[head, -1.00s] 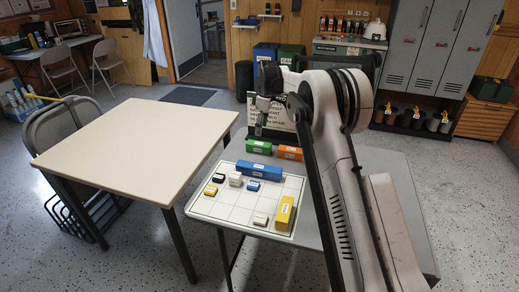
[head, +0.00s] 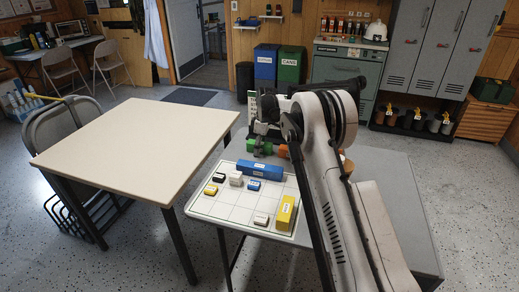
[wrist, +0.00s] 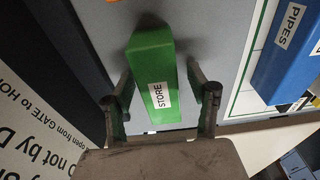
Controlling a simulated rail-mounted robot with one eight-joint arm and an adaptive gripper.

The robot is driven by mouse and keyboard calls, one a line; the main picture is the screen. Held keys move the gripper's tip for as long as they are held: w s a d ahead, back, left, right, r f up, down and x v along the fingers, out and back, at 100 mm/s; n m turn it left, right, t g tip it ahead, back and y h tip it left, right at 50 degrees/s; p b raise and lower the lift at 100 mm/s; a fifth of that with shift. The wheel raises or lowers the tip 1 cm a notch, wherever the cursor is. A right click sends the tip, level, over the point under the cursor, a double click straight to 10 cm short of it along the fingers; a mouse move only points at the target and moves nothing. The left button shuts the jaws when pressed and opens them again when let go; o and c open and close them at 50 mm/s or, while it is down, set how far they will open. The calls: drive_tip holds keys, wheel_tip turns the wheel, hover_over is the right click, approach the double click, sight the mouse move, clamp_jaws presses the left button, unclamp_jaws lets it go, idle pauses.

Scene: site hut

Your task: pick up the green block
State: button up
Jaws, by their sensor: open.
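The green block (head: 250,146) is at the far end of the grey table, just beyond the white gridded board, partly hidden by my gripper in the head view. In the wrist view the green block (wrist: 152,55) lies lengthwise between my fingers, with a white label reading STORE on its near part. My gripper (wrist: 160,85) is open, with one finger on each side of the block's near part. A gap shows on both sides. In the head view my gripper (head: 261,147) is low over the block.
An orange block (head: 282,151) lies just right of the green one, partly hidden. A long blue block (head: 260,170), a yellow block (head: 286,208) and several small blocks are on the gridded board (head: 225,208). A printed sign (wrist: 40,115) stands close to my gripper's left side.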

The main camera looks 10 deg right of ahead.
drive_tip(key=c, duration=1.3)
drive_tip(key=shift+r, duration=0.1)
